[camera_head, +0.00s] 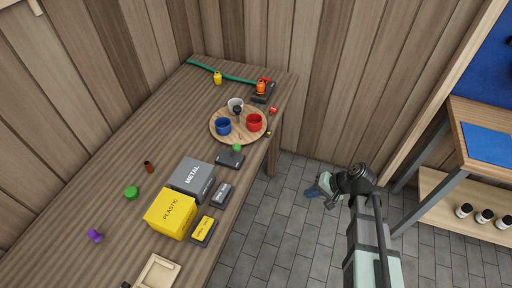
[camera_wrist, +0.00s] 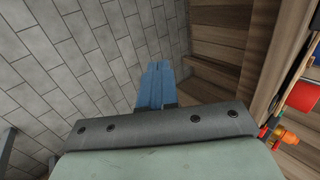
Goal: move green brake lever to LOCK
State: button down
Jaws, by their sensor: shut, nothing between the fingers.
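The green-knobbed lever (camera_head: 236,148) stands on a dark base (camera_head: 229,161) near the right edge of the workbench, just in front of the round wooden tray. The knob looks upright or slightly tilted, and no LOCK marking is legible at this size. My gripper (camera_head: 311,193) is off the bench to the right of the lever, over the grey tiled floor, apart from everything. Its blue fingers (camera_wrist: 155,86) are together in the wrist view, with nothing between them. The lever is not clearly in the wrist view.
A round tray (camera_head: 214,133) holds white, blue (camera_head: 223,127) and red mugs behind the lever. Grey METAL (camera_head: 191,177) and yellow PLASTIC (camera_head: 171,214) boxes stand in front of it. Dark-based units (camera_head: 222,194) line the bench edge. A shelf (camera_head: 440,180) stands far right.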

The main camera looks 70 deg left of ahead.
jog(key=s+a+r+n+g+y, duration=0.1)
jog(key=s+a+r+g+y, duration=0.1)
jog(key=r, duration=0.6)
jog(key=s+a+r+g+y, duration=0.2)
jog(key=a+r+g, duration=0.3)
jog(key=r, duration=0.3)
jog(key=shift+s+a+r+n+g+y, duration=0.15)
jog(key=shift+s+r+n+g+y, duration=0.15)
jog(key=shift+s+r+n+g, duration=0.15)
jog(key=shift+f, duration=0.1)
send_near(234, 151)
jog(key=s+a, duration=0.1)
jog(key=s+a+r, duration=0.1)
jog(key=s+a, duration=0.1)
jog(key=shift+s+r, duration=0.1)
jog(key=shift+s, duration=0.2)
